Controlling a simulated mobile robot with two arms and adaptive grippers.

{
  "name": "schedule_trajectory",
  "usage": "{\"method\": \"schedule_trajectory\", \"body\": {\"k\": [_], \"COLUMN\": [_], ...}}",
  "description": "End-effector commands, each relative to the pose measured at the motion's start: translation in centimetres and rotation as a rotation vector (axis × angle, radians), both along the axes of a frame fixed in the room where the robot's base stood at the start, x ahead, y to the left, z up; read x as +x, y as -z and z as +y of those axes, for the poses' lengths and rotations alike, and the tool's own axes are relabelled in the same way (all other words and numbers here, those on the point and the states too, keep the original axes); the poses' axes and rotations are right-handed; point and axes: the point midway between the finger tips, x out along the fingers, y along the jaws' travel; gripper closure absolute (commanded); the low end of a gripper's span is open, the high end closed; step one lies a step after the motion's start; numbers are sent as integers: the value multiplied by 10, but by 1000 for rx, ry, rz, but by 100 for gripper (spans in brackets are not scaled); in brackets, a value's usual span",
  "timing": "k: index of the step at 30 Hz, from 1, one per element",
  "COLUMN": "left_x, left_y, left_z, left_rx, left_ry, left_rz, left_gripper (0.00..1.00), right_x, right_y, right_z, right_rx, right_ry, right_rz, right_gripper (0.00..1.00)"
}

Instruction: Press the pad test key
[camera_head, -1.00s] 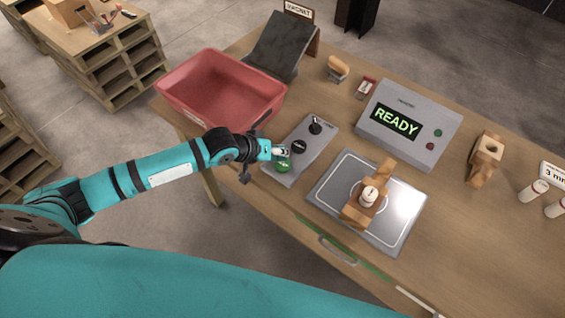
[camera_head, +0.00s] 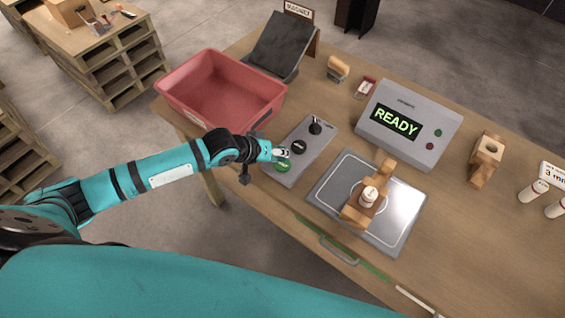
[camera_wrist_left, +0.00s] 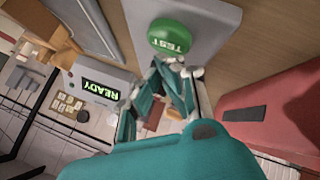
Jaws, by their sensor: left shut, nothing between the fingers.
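The green test key (camera_head: 283,166) is a round button at the near end of a grey key panel (camera_head: 318,143). In the left wrist view the green key (camera_wrist_left: 169,36) shows the word TEST and lies just beyond my fingertips. My left gripper (camera_head: 281,153) is shut and empty, right by the key. In the left wrist view its fingertips (camera_wrist_left: 178,66) are close to the key; I cannot tell whether they touch it. The control box (camera_head: 409,124) reads READY. My right gripper is not in view.
A red bin (camera_head: 220,88) stands left of the panel. A metal pad (camera_head: 405,219) with a wooden block and a white cylinder (camera_head: 369,194) on it lies to the right. Another wooden block (camera_head: 486,160) and white cylinders (camera_head: 533,191) stand farther right.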

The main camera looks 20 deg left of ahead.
Motion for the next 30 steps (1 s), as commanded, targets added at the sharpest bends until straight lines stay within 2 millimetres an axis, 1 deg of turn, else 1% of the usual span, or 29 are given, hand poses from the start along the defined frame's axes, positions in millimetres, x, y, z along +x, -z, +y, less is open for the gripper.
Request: {"method": "schedule_trajectory", "body": {"k": [5,16,30], "left_x": [0,0,0], "left_y": [6,6,12], "left_z": [0,0,0], "left_rx": [-1,0,1], "left_ry": [-1,0,0], "left_rz": [0,0,1], "left_gripper": [100,100,100], "right_x": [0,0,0], "right_y": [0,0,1], "right_z": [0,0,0], "right_rx": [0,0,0], "right_ry": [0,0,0], "right_rz": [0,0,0], "right_gripper": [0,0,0]}}
